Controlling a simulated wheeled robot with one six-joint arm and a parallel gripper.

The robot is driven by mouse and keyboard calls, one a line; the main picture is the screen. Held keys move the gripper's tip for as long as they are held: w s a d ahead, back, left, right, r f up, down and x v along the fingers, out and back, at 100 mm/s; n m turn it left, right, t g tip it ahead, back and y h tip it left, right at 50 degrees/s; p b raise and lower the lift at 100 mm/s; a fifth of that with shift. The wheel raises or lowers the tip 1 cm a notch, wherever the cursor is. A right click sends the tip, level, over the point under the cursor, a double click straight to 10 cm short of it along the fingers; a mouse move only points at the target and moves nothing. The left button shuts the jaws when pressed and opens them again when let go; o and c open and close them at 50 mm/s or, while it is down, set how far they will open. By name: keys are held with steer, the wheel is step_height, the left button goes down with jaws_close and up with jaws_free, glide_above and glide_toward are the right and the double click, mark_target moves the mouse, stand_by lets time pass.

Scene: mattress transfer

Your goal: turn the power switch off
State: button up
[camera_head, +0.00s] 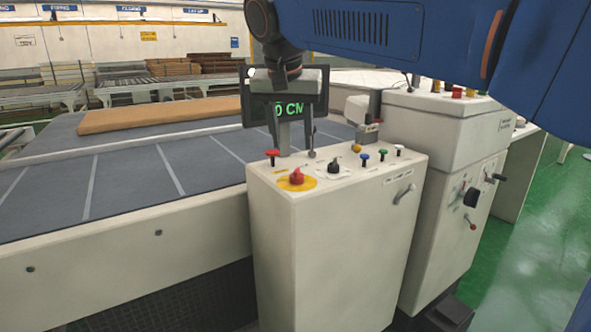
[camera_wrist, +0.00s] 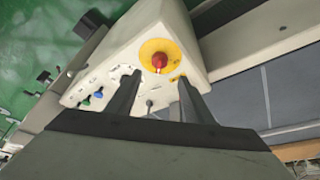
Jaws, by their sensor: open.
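A cream control cabinet (camera_head: 330,255) stands at centre in the head view. Its sloped top carries a red knob on a yellow disc (camera_head: 297,177), a black rotary switch (camera_head: 333,166) and several coloured buttons. No readable label shows which control is the power switch. My gripper (camera_head: 297,148) hangs above the panel's back left part, pointing down. In the wrist view, its two dark fingers (camera_wrist: 158,78) are apart and nothing is seen held between them. The red knob (camera_wrist: 160,61) shows just beyond the fingertips. The black switch is not clear there and may be behind the left finger.
A second cabinet (camera_head: 450,150) with a black handle (camera_head: 471,197) stands at the right. A grey conveyor table (camera_head: 110,180) bears a tan mattress (camera_head: 160,115) at the left. Green floor is open at the right.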

mark_target(296, 170)
steer(key=x, duration=1)
steer(key=shift+d+f, duration=0.1)
steer(key=shift+f, duration=0.1)
steer(key=c, duration=1)
